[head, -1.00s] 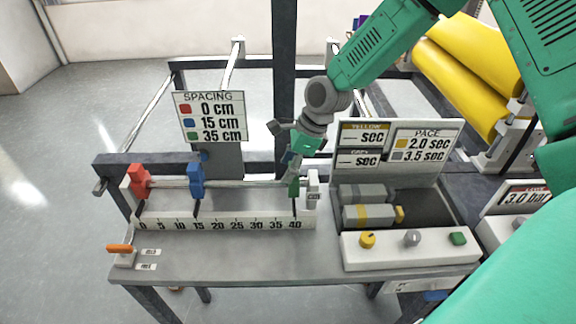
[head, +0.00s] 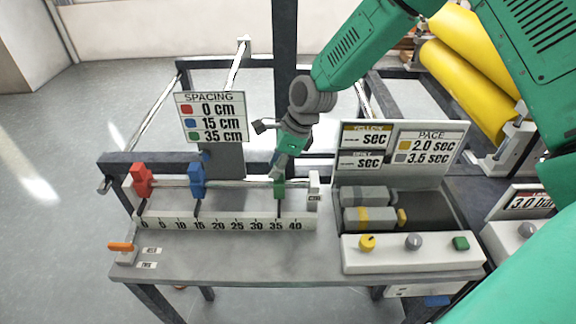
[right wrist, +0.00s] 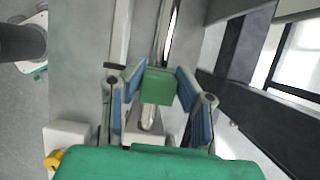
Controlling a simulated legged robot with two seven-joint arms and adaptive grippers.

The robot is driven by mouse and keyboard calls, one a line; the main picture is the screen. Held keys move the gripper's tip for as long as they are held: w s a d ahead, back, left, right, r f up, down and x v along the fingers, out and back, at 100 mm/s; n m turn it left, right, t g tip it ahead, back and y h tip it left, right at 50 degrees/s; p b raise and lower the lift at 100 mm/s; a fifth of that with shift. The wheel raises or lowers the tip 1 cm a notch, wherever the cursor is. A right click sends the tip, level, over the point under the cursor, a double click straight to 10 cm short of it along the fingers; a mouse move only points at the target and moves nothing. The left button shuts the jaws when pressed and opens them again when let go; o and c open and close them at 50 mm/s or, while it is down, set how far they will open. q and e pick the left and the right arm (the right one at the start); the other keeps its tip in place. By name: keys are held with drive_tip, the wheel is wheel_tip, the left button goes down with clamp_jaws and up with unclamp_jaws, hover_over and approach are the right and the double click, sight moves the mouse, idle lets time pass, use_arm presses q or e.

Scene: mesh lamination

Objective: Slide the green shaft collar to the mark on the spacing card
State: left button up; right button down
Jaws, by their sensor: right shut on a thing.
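The green shaft collar (head: 279,188) sits on the rod near the 35 mark of the scale (head: 230,225). My right gripper (head: 278,172) is shut on it from above. In the right wrist view the green collar (right wrist: 158,86) lies between the two blue-padded fingers. The red collar (head: 142,182) is near 0 and the blue collar (head: 197,181) near 15. The spacing card (head: 211,118) reads red 0 cm, blue 15 cm, green 35 cm. My left gripper is not in view.
The rod's white end block (head: 314,187) stands just right of the green collar. An orange lever (head: 121,247) is at the bench's left front.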

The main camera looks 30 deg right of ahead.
drive_tip(key=shift+s+a+f, duration=0.1)
drive_tip(key=shift+f, duration=0.15)
drive_tip(key=c, duration=1.3)
unclamp_jaws()
drive_tip(key=shift+a, duration=0.1)
drive_tip(key=shift+o, duration=0.4)
drive_tip(key=shift+w+d, duration=0.25)
drive_tip(key=shift+s+d+r, duration=0.1)
drive_tip(key=shift+d+r, duration=0.15)
drive_tip(key=shift+r, duration=0.05)
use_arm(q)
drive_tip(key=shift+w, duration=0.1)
use_arm(e)
drive_tip(key=v, duration=1.1)
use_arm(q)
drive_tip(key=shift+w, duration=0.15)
use_arm(e)
drive_tip(key=shift+r, duration=0.1)
